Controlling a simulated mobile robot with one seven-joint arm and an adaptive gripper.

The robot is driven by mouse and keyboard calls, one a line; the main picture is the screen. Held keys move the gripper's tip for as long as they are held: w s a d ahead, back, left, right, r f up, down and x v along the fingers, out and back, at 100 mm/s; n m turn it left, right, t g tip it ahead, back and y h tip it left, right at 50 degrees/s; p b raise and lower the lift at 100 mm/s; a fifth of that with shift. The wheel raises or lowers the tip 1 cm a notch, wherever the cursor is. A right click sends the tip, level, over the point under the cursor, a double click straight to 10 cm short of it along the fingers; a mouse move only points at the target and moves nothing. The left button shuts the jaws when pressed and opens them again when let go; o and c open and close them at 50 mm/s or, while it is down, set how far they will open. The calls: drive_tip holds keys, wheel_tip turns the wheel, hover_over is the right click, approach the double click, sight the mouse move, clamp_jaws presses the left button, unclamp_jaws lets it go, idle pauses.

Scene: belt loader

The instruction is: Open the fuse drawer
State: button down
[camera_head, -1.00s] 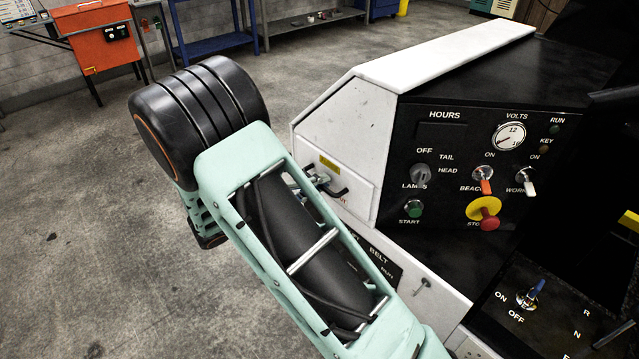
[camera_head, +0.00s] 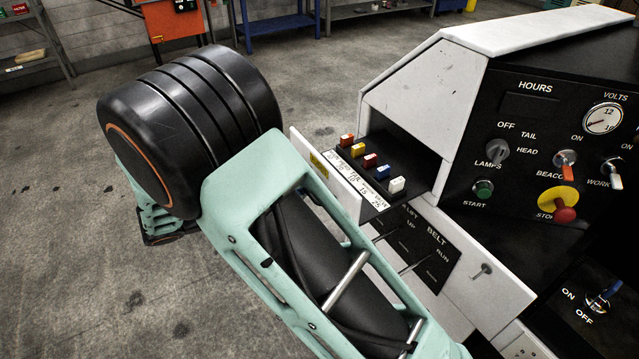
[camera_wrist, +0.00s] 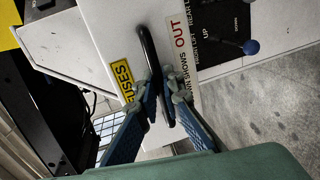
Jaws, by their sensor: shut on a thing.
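The fuse drawer (camera_head: 338,185) stands pulled out of the white side of the console in the head view. A row of coloured fuses (camera_head: 370,160) and a written label strip show inside it. In the wrist view its white front (camera_wrist: 108,32) carries a yellow FUSES label (camera_wrist: 121,76) and a black bar handle (camera_wrist: 148,45). My gripper (camera_wrist: 165,93) is shut on the handle, with its blue fingers on either side of the bar. In the head view my arm hides the gripper and the handle.
The console panel (camera_head: 535,150) with switches, a gauge and a red stop button is right of the drawer. Below the drawer is a black lever panel (camera_head: 415,240), also seen with a blue knob (camera_wrist: 251,47) in the wrist view. Open concrete floor (camera_head: 60,200) lies left.

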drive_tip(key=shift+f+v, duration=0.15)
drive_tip(key=shift+v, duration=0.55)
drive_tip(key=shift+f+v, duration=0.15)
drive_tip(key=shift+v, duration=0.6)
drive_tip(key=c, duration=2.3)
unclamp_jaws()
drive_tip(key=shift+c, duration=0.2)
drive_tip(key=v, duration=1.2)
